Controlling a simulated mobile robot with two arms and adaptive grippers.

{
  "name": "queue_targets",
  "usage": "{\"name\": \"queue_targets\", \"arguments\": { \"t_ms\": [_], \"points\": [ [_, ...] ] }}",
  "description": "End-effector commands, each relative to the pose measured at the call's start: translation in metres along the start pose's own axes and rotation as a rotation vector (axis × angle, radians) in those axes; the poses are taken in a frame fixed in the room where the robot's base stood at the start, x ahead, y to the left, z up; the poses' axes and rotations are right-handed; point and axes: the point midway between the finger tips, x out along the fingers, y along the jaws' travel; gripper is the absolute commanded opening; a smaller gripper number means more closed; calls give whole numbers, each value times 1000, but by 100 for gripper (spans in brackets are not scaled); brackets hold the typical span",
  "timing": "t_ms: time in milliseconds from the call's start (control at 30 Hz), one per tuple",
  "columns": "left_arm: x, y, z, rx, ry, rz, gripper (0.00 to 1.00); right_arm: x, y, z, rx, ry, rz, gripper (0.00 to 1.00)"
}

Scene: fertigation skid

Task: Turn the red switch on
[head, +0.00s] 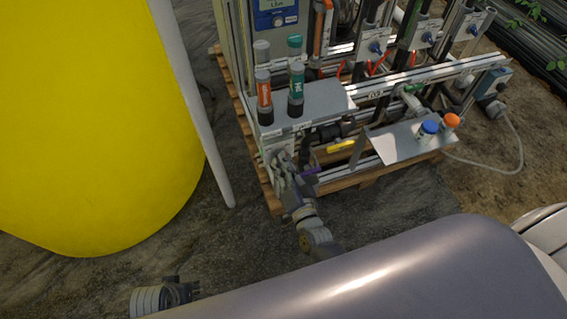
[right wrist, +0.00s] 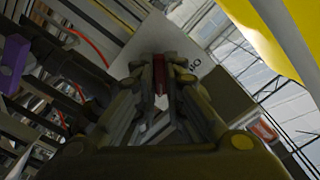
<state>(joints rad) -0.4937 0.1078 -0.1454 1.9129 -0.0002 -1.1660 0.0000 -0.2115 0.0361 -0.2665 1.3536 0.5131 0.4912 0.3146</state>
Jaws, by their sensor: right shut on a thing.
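The red switch (right wrist: 159,74) shows in the right wrist view as a narrow red piece between my fingertips, in front of a pale panel with dark lettering. My right gripper (right wrist: 161,85) is shut on it, with a finger on each side. In the head view my right gripper (head: 281,170) is at the front left corner of the skid, and the switch is hidden there by the fingers. My left gripper (head: 183,290) is low at the left, away from the skid; its fingers are too small and dark to read.
A purple handle (head: 305,171) is close to the right of my right gripper, and a yellow handle (head: 340,146) is further right. Bottles with orange (head: 264,95) and teal (head: 296,88) labels stand on the shelf above. A yellow tank (head: 90,120) fills the left.

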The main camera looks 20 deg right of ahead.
Motion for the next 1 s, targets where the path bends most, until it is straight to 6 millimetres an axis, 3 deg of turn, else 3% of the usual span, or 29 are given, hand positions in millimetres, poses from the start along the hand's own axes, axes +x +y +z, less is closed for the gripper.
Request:
{"name": "queue_targets", "arguments": {
  "t_ms": [333,367,433,800,1000],
  "points": [
    [0,0,0,-1,1,0,35,0,0,1,6,-2,2,0],
    [0,0,0,-1,1,0,35,0,0,1,6,-2,2,14],
    [0,0,0,-1,1,0,35,0,0,1,6,-2,2,30],
    [0,-1,2,-3,-2,-1,35,-2,0,0,3,-1,1,30],
    [0,-1,1,-2,-1,-1,35,-25,1,1,3,-3,3,30]
  ]
}}
